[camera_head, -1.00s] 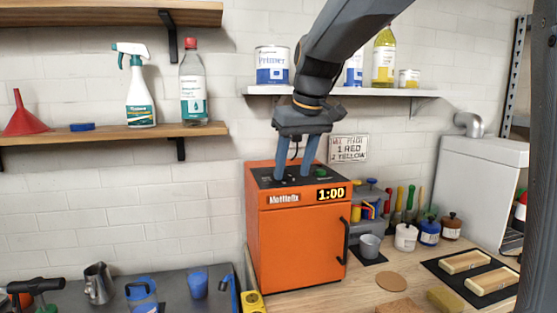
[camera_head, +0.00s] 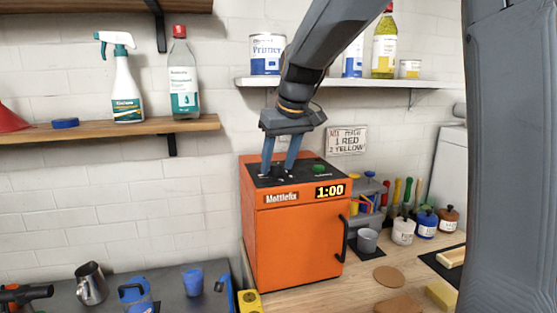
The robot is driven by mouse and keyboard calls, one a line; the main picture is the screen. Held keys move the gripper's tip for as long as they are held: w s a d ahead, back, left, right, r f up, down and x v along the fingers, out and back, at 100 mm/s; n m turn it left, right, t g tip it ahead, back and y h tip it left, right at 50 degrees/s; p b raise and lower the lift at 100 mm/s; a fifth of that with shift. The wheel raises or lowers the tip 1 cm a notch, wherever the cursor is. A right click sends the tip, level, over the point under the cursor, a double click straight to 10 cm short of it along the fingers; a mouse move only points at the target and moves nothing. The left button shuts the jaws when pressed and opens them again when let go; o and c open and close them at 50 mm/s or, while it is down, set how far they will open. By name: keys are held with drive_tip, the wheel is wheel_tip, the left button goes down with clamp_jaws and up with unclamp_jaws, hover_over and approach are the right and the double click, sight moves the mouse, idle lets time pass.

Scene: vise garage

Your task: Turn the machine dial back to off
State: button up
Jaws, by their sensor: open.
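The orange machine (camera_head: 297,238) stands on the wooden bench, with a black top panel and a display reading 1:00. A dark dial (camera_head: 278,171) shows on the top panel, partly hidden by my gripper. A green button or knob (camera_head: 319,168) sits to its right on the same panel. My gripper (camera_head: 278,173) points down over the left part of the panel, its two blue-grey fingers apart on either side of the dial. I cannot tell whether the fingers touch it.
A white shelf (camera_head: 345,82) with cans and a bottle is behind my arm. A wooden shelf (camera_head: 105,133) holds a spray bottle (camera_head: 122,80) and a clear bottle (camera_head: 183,80). A grey cup (camera_head: 367,241) and jars stand right of the machine.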

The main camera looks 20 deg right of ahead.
drive_tip(key=c, duration=1)
drive_tip(key=shift+c, duration=0.2)
drive_tip(key=n+y, duration=0.1)
drive_tip(key=n, duration=0.2)
drive_tip(key=shift+w+d+b, duration=0.1)
drive_tip(key=shift+d+b, duration=0.05)
drive_tip(key=shift+b, duration=0.25)
drive_tip(key=shift+n+g+y+b, duration=0.3)
drive_tip(key=shift+n+g+y, duration=0.25)
drive_tip(key=shift+n, duration=1.05)
drive_tip(key=o, duration=1)
